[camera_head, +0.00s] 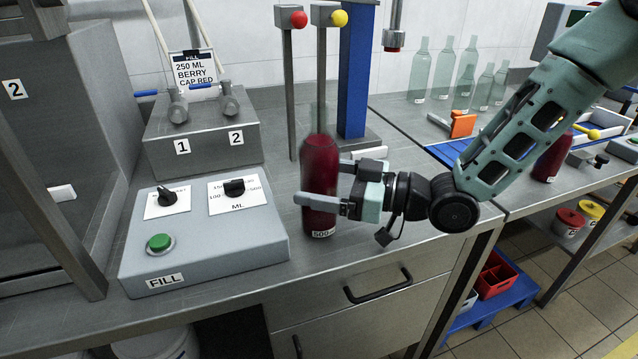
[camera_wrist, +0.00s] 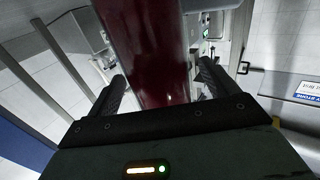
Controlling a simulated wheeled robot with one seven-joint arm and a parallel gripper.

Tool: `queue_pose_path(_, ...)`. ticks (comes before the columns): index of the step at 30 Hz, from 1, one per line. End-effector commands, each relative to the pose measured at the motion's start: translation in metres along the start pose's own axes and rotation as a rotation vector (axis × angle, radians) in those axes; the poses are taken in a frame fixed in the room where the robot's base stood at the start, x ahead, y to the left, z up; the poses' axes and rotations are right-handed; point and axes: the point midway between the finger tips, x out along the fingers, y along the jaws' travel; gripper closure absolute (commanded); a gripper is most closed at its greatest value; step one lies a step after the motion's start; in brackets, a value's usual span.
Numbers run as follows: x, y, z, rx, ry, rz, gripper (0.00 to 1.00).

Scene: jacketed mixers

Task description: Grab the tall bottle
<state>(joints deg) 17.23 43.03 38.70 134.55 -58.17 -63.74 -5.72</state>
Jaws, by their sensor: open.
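A tall bottle (camera_head: 320,160) filled with dark red liquid stands upright on the steel counter, with a label reading 500 near its base. Its top is clear and lies in front of the post area. My gripper (camera_head: 330,184) is open, with its fingers reaching around the bottle's body from the right, one on the near side and one on the far side. In the wrist view the red bottle (camera_wrist: 150,50) stands between my two fingers (camera_wrist: 162,84). I cannot tell whether either finger touches it.
A fill control box (camera_head: 205,235) with knobs and a green button is just left of the bottle. Posts with a red knob (camera_head: 291,17) and a yellow knob (camera_head: 338,18) rise behind it. Empty glass bottles (camera_head: 443,68) stand at the back. Another red bottle (camera_head: 551,158) is beyond my arm.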

Motion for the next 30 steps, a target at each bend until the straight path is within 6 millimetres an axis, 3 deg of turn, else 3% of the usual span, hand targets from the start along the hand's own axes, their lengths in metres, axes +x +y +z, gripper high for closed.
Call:
queue_pose_path(5, 0.021, -0.001, 0.0, 0.0, 0.0, -0.002, 0.14)
queue_pose_path(13, 0.023, 0.0, 0.0, 0.0, 0.0, 0.0, 0.14)
queue_pose_path(22, 0.023, 0.0, 0.0, 0.0, 0.0, 0.0, 0.95)
queue_pose_path(30, 0.023, 0.0, -0.005, -0.003, 0.005, -0.001, 0.95)
